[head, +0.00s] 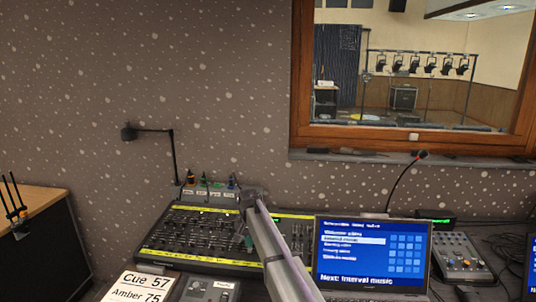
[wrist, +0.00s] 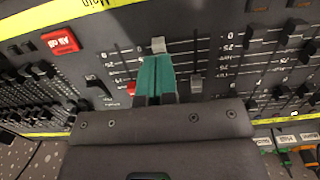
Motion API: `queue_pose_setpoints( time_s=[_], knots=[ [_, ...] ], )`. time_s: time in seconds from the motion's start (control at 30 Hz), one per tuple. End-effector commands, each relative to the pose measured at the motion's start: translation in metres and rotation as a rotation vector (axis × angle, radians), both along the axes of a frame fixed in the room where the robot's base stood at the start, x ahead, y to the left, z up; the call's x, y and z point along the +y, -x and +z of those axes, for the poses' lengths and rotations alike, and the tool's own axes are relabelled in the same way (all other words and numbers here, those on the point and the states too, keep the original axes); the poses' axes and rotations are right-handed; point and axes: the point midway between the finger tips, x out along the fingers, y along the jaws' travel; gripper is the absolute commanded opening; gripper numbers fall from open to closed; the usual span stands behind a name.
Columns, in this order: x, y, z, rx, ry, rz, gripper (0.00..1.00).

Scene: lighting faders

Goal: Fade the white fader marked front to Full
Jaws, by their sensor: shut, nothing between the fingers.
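The fader console (head: 165,228) is black with yellow strips. In the wrist view a whitish fader cap (wrist: 158,45) sits at the upper end of its slot, level with the 0 of the printed scale. My gripper (wrist: 157,60) is shut and empty, its green fingertips just below that cap in the picture. I cannot tell whether they touch it. In the head view my gripper (head: 248,242) is over the right part of the console, and my arm hides some of it. The word front is not readable.
Beside the fingers are a red cap (wrist: 132,88), a grey cap (wrist: 196,85) and a black cap (wrist: 98,85). A red button (wrist: 61,42) is at left. A laptop (head: 370,250) stands right of the console. A sign (head: 140,287) lies in front.

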Motion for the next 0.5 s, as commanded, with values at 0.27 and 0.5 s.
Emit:
queue_pose_setpoints(
  time_s=[0.27,0.5],
  knots=[
    [0.0,0.0,-0.004,0.0,0.0,0.0,0.0],
    [0.0,0.0,-0.0069,0.0,0.0,0.0,0.0]
  ],
)
